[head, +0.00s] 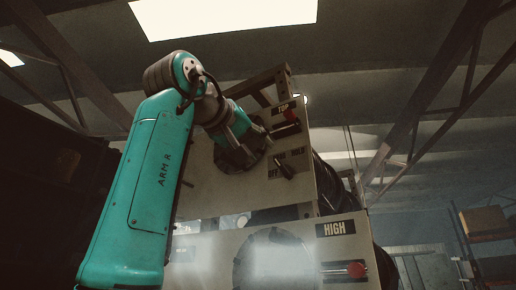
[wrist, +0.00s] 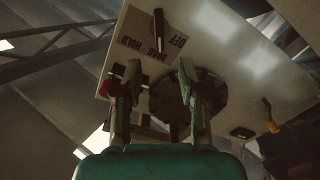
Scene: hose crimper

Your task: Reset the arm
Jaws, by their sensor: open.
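My teal arm, marked ARM R, rises in the head view and bends over toward the upper panel of the crimper (head: 205,175). My gripper (head: 238,152) is in front of a dark round opening (head: 250,160) in that panel. The dark round opening (wrist: 206,98) lies behind and to the right of the fingers there. I cannot tell whether the fingertips touch the panel.
The upper panel carries a red lever (head: 290,115) by the TOP label and a black switch handle (head: 284,166); the handle also shows in the wrist view (wrist: 158,25). A lower panel marked HIGH (head: 337,229) has a red knob (head: 355,269). Dark hoses (head: 335,186) hang at the right side.

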